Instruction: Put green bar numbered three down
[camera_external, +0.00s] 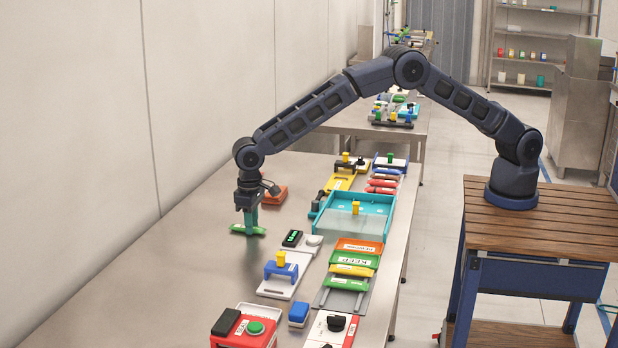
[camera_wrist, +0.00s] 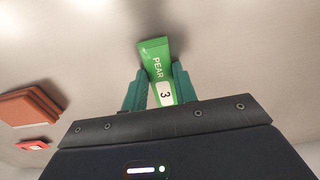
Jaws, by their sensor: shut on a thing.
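A green bar (camera_wrist: 156,62) labelled "PEAR" with a white "3" patch shows in the wrist view. My gripper (camera_wrist: 160,92) has its two teal fingers on either side of the bar, shut on it. In the external view the green bar (camera_external: 248,230) is at the lower tip of my gripper (camera_external: 250,222), low over the bare left part of the steel table (camera_external: 190,270). The bar looks roughly level. I cannot tell whether its underside touches the table.
An orange-brown block (camera_external: 275,194) lies just behind my gripper. To the right are a small black display (camera_external: 292,238), a teal tray (camera_external: 375,225) and green bars on a grey rack (camera_external: 347,284). A red box (camera_external: 232,338) stands at the front. The table left of my gripper is clear.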

